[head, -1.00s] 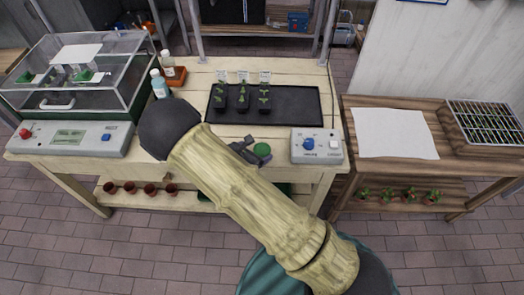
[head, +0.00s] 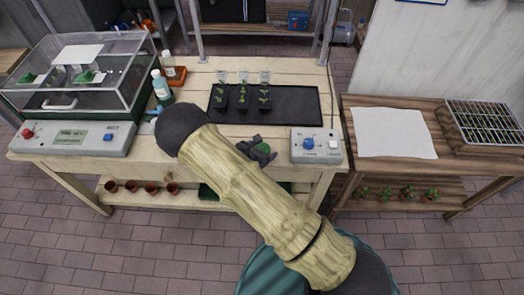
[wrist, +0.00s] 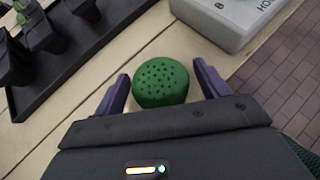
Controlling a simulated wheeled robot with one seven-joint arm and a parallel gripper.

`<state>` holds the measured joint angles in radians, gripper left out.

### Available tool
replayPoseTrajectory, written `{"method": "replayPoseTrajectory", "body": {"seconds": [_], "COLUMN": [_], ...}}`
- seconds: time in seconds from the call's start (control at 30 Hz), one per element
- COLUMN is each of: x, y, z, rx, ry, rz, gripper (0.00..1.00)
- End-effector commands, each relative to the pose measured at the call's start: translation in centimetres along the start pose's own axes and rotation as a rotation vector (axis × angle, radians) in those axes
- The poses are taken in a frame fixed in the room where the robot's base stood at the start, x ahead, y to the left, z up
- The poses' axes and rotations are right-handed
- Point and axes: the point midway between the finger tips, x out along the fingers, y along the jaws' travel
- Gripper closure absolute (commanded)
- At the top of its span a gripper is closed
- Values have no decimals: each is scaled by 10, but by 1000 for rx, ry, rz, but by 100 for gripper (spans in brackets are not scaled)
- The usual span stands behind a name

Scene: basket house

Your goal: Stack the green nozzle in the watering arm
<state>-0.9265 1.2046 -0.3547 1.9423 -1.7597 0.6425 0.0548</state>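The green nozzle (wrist: 162,83) is a short round piece with a dotted, perforated top. My gripper (wrist: 162,88) is open, with one dark finger on each side of the nozzle and a visible gap to each. In the head view my gripper (head: 257,148) is low at the bench's front part, partly behind my arm. I cannot make out the watering arm in either view.
A grey control box (head: 316,145) stands right of the nozzle. A black tray (head: 290,108) with seedling pots lies behind it. A clear-lidded machine (head: 75,90) and bottles (head: 162,88) are at the left. The bench's front edge is close.

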Motion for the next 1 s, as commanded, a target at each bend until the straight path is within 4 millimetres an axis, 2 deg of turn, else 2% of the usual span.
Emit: {"method": "replayPoseTrajectory", "body": {"seconds": [0.03, 0.2, 0.27, 0.5, 0.67, 0.87, 1.0], "x": [0, 0, 0, -1, -6, -23, -40], "y": [0, 0, 0, 0, 1, 1, 1], "z": [0, 0, 0, 1, 10, 34, 58], "rx": [0, 0, 0, 1, 4, 5, 7], "ry": [0, 0, 0, 0, -1, -1, 0], "rz": [0, 0, 0, 0, 1, 2, 3], "gripper": [37, 67, 71, 71, 71, 71, 71]}}
